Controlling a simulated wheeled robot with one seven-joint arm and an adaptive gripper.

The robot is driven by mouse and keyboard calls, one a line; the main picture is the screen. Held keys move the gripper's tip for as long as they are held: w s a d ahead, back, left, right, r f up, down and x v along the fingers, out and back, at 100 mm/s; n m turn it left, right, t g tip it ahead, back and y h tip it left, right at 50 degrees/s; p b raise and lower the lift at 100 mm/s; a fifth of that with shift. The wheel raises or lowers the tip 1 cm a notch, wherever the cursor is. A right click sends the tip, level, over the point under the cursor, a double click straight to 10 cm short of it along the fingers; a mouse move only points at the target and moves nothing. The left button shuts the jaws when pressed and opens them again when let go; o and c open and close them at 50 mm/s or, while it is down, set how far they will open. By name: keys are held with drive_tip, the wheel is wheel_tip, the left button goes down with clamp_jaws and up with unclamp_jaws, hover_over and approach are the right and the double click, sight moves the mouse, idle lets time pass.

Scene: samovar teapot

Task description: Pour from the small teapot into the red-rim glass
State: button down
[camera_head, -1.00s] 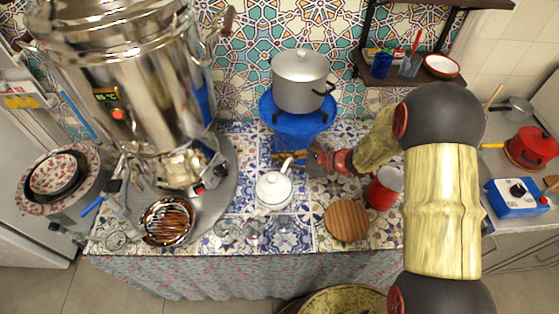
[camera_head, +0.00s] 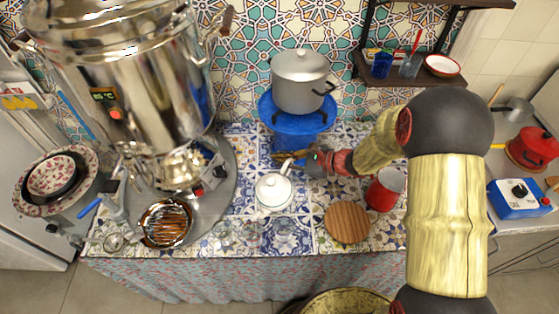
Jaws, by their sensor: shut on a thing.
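The small white teapot (camera_head: 273,191) stands upright on the patterned tile counter, lid on, in the middle of the head view. A thin white part of it rises at the upper right, toward my gripper. My gripper (camera_head: 294,160) reaches in from the right and is shut at this part; the exact contact is small and partly hidden. Several clear small glasses stand near the counter's front edge: one at the left (camera_head: 222,230), one in the middle (camera_head: 251,230) and one at the right (camera_head: 286,227). I cannot tell which has the red rim.
A large steel samovar (camera_head: 135,90) stands on a round tray at the left. A grey pot (camera_head: 299,82) sits on a blue stove (camera_head: 297,126) behind the teapot. A round wooden board (camera_head: 347,222) and a red mug (camera_head: 384,188) lie to the right. The counter's front edge is close to the glasses.

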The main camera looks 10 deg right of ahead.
drive_tip(key=shift+s+a+r+n+t+h, duration=0.1)
drive_tip(key=shift+r+n+t+h, duration=0.15)
drive_tip(key=shift+r, duration=0.75)
drive_tip(key=shift+s+a+r+n+t+h, duration=0.15)
drive_tip(key=shift+r+n, duration=0.2)
drive_tip(key=shift+r, duration=0.6)
idle(0.3)
drive_tip(key=shift+s+a+r+n+t+b, duration=0.1)
drive_tip(key=shift+r+n+t+b, duration=0.15)
drive_tip(key=shift+r, duration=0.45)
drive_tip(key=shift+s+r+n+t+b, duration=0.15)
drive_tip(key=shift+r+n, duration=0.1)
drive_tip(key=shift+r, duration=0.45)
idle(4.3)
